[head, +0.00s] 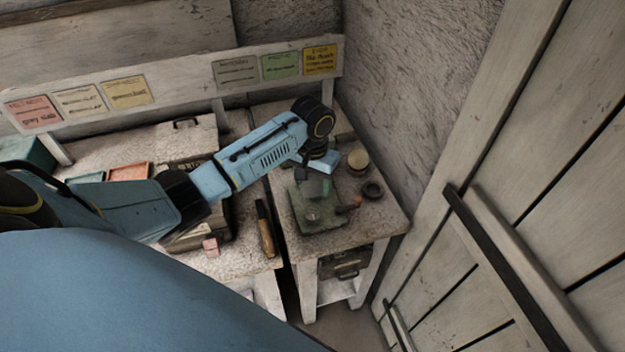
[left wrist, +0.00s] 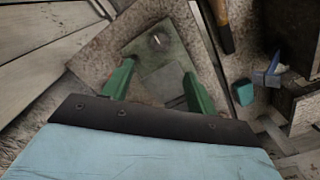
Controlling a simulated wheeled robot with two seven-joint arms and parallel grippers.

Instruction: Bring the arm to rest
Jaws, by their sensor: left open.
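My left arm (head: 265,150) reaches in from the left, over the tables. Its gripper (head: 318,187) points down above a dark green square plate (head: 325,220) on the right-hand table. In the left wrist view the two green fingers (left wrist: 159,70) stand wide apart with nothing held between them. Beyond them lies the same plate (left wrist: 148,45), with a small shiny round piece on it. The gripper appears to be above the plate; the exact gap cannot be told. My right gripper is not in view.
A red-ended part (head: 352,204), a dark ring (head: 372,190) and a round tin (head: 358,163) stand near the plate. A brown-handled tool (head: 265,232) and a pink block (head: 210,247) lie on the left table. A rough wall and plank door (head: 520,200) bound the right side.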

